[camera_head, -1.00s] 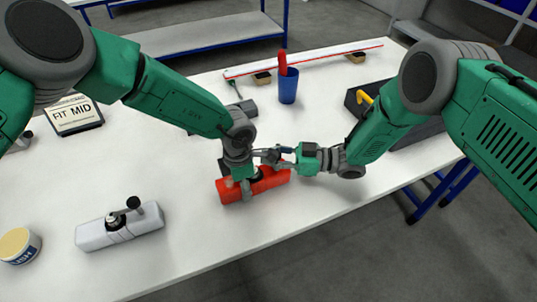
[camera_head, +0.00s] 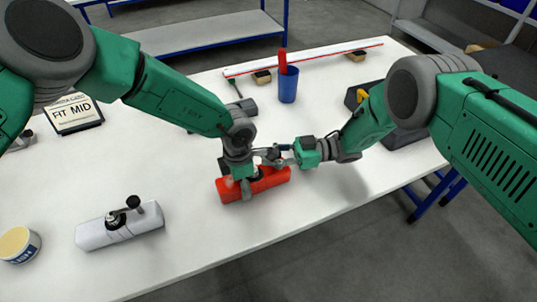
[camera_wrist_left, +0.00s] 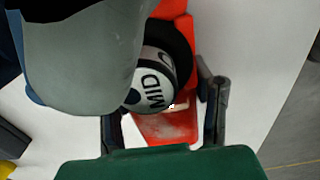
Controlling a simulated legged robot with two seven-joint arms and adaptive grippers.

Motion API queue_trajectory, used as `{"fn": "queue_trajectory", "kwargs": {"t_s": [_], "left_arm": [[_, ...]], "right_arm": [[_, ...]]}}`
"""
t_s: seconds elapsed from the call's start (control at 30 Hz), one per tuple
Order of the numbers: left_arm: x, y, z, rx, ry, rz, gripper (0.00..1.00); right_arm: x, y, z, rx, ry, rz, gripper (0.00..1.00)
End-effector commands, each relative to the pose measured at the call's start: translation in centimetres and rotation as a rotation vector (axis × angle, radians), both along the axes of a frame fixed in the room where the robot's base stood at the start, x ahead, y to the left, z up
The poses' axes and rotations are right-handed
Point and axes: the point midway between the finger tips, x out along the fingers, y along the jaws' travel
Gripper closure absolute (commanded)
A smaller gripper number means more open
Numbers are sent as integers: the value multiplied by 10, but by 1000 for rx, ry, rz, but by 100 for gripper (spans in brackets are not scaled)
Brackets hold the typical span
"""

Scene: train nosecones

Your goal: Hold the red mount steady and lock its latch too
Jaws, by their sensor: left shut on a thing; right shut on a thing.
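The red mount (camera_head: 270,181) lies on the white table near its front edge. My left gripper (camera_head: 243,184) comes down from above and is shut across the mount's body. In the left wrist view its two dark fingers stand on either side of the red mount (camera_wrist_left: 165,128). A white round part marked MID (camera_wrist_left: 157,84) sits in a black ring on the mount. My right gripper (camera_head: 283,158) is shut beside the mount's top, at its latch. The latch itself is mostly hidden by the grippers, so its exact position cannot be told.
A grey mount (camera_head: 120,228) with a black-knobbed latch lies at the left front. A tub (camera_head: 19,245), a FIT MID sign (camera_head: 74,114), a blue cup (camera_head: 288,86) and a dark tray (camera_head: 402,136) stand around. The table front right of the red mount is clear.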

Motion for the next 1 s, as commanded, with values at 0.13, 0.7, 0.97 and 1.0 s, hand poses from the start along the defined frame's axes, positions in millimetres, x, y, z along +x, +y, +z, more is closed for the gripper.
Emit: {"fn": "queue_trajectory", "kwargs": {"t_s": [0.13, 0.7, 0.97, 1.0], "left_arm": [[-2, 5, -3, 13, 6, 0, 87], [-1, 5, -2, 12, 4, 2, 87], [0, 5, -2, 12, 3, 2, 87], [0, 5, -2, 12, 3, 2, 87]], "right_arm": [[-1, -3, -1, -6, -2, 68, 100], [-7, -4, -3, -6, -2, 305, 100], [-9, -5, -3, -10, 0, 361, 100], [-9, -5, -3, -10, 2, 366, 100]]}}
